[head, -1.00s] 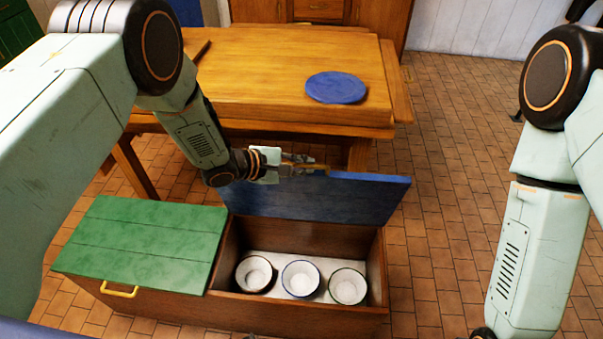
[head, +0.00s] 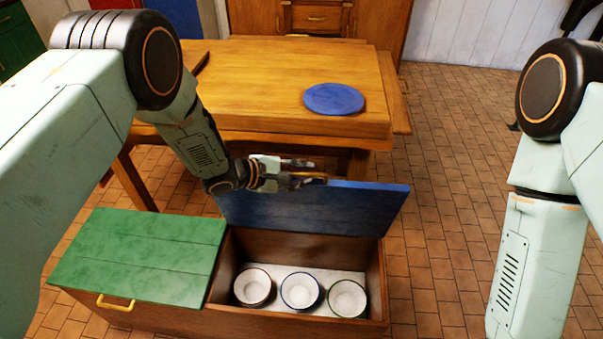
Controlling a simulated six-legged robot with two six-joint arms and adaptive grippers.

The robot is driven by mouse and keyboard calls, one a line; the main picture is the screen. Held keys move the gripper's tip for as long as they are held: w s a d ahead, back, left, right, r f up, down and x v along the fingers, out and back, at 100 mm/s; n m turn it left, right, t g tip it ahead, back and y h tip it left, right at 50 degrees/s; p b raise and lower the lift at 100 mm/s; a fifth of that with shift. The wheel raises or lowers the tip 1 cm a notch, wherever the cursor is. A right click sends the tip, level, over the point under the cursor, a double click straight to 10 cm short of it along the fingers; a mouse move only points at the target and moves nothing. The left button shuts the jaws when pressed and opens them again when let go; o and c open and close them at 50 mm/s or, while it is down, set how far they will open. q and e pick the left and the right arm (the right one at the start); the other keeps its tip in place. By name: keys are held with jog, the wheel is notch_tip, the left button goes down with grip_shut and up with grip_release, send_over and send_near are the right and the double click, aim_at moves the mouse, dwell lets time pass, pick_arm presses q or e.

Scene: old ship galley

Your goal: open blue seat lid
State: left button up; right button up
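The blue seat lid (head: 300,209) stands raised at the back of the right compartment of the wooden bench box (head: 300,322), roughly upright. The compartment is uncovered, and three white bowls show inside: left (head: 253,287), middle (head: 300,291) and right (head: 347,298). My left gripper (head: 308,172) is at the lid's top edge, its fingers apart. A tan-yellow strip, perhaps the lid's handle, shows by the fingers; contact with it is unclear. My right arm (head: 537,255) hangs at the right, and its gripper is out of the picture.
A green lid (head: 140,255) with a yellow handle (head: 116,304) is shut over the left compartment. Behind the raised lid stands a wooden table (head: 270,75) with a blue round plate (head: 334,98). Tiled floor (head: 445,200) is clear right of the box.

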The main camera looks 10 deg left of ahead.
pick_arm(q)
jog(key=shift+a, duration=0.1)
jog(key=v, duration=1.1)
jog(key=shift+s+a+r, duration=0.2)
jog(key=shift+a, duration=0.1)
